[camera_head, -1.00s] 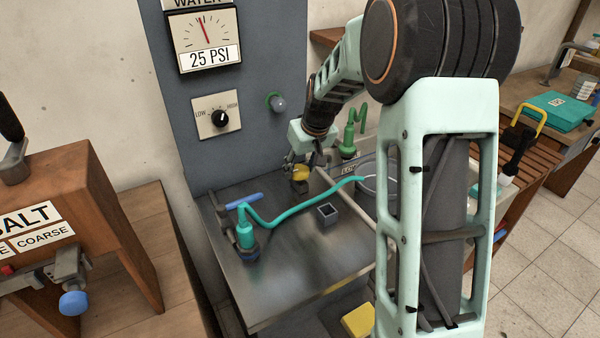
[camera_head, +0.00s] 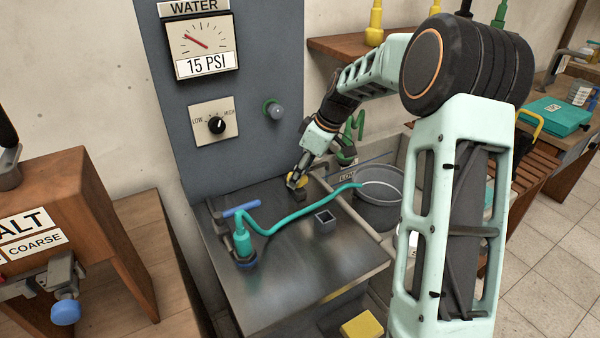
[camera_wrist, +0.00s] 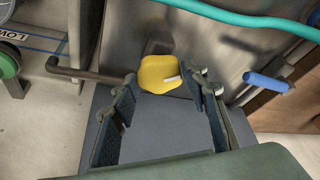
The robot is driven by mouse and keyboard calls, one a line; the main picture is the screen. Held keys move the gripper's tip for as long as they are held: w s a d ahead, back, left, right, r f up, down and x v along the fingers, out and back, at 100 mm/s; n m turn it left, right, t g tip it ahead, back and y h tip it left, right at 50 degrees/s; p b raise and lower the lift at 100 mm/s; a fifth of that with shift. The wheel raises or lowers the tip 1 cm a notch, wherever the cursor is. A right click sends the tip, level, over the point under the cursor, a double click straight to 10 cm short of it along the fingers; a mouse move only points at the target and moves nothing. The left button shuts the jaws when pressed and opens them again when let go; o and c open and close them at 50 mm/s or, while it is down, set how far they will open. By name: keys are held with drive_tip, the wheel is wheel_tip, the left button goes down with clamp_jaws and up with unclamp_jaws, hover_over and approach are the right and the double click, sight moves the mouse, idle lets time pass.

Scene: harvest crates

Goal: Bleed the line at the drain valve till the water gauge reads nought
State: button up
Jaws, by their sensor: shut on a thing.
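The water gauge (camera_head: 203,46) on the grey panel shows 15 PSI, its red needle pointing up and left. My gripper (camera_head: 295,181) is shut on a yellow knob (camera_wrist: 158,73) near the back of the metal bench. In the wrist view the knob sits between my two fingertips, and a pale mark shows on its right side. The knob's base is partly hidden. No label shows which valve it is. A teal hose (camera_head: 290,222) runs from a teal fitting (camera_head: 243,241) into a grey bucket (camera_head: 378,212).
A blue handle (camera_head: 241,208) stands near the fitting. A small square socket (camera_head: 325,220) is on the bench. The bench front is clear.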

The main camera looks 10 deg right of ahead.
idle(0.4)
drive_tip(key=o, duration=1.2)
drive_tip(key=shift+f, duration=0.1)
drive_tip(key=shift+c, duration=0.2)
drive_tip(key=v, duration=1.2)
drive_tip(key=shift+w, duration=0.1)
